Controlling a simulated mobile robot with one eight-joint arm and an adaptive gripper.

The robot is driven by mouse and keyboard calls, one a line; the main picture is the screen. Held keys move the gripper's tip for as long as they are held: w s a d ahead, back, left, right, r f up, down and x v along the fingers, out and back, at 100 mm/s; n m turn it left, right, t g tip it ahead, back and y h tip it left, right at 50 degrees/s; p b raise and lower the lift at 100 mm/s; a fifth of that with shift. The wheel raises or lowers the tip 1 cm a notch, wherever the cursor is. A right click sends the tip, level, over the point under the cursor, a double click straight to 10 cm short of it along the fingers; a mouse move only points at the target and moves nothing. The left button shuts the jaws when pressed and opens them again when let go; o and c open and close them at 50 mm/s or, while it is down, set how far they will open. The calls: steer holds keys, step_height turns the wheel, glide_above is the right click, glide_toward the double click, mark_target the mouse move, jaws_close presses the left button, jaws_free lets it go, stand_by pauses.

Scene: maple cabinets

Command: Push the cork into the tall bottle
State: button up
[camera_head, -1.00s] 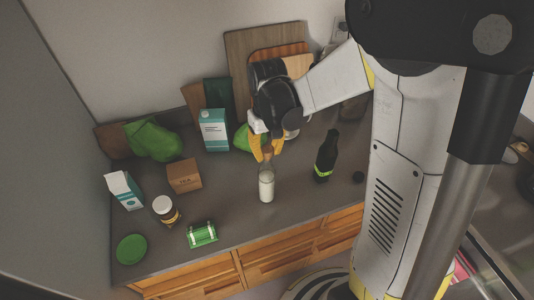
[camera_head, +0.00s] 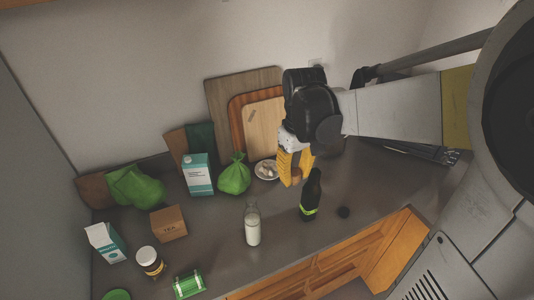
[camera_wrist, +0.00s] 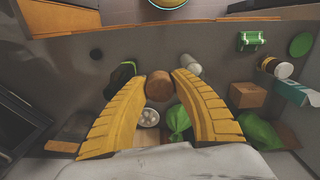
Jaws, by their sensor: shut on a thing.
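My gripper (camera_head: 296,176) is shut on a brown cork (camera_wrist: 159,87), which sits between the yellow fingertips in the wrist view. The tall dark green bottle (camera_head: 310,195) with a bright green band stands upright on the counter. In the head view the gripper is just left of its neck and close to it; I cannot tell whether they touch. The bottle also shows in the wrist view (camera_wrist: 120,78), left of the cork and partly behind the left finger. A shorter clear bottle (camera_head: 252,226) with white contents stands to the left.
A small dark round object (camera_head: 343,212) lies right of the tall bottle. A bowl (camera_head: 266,170) and a green bag (camera_head: 234,176) are behind. A carton (camera_head: 197,174), a brown box (camera_head: 168,223) and a jar (camera_head: 149,260) are left. Cutting boards (camera_head: 263,125) lean on the wall.

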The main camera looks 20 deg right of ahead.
stand_by(0.3)
steer(key=n, duration=0.1)
glide_above(251, 204)
step_height(251, 204, down, 3)
steer(key=shift+f+b, duration=0.1)
steer(key=shift+b, duration=0.25)
steer(key=shift+f+b, duration=3.1)
steer(key=shift+f, duration=0.55)
steer(key=shift+s+f+b, duration=0.1)
steer(key=shift+f+b, duration=0.2)
steer(key=shift+f, duration=0.05)
steer(key=o, duration=0.9)
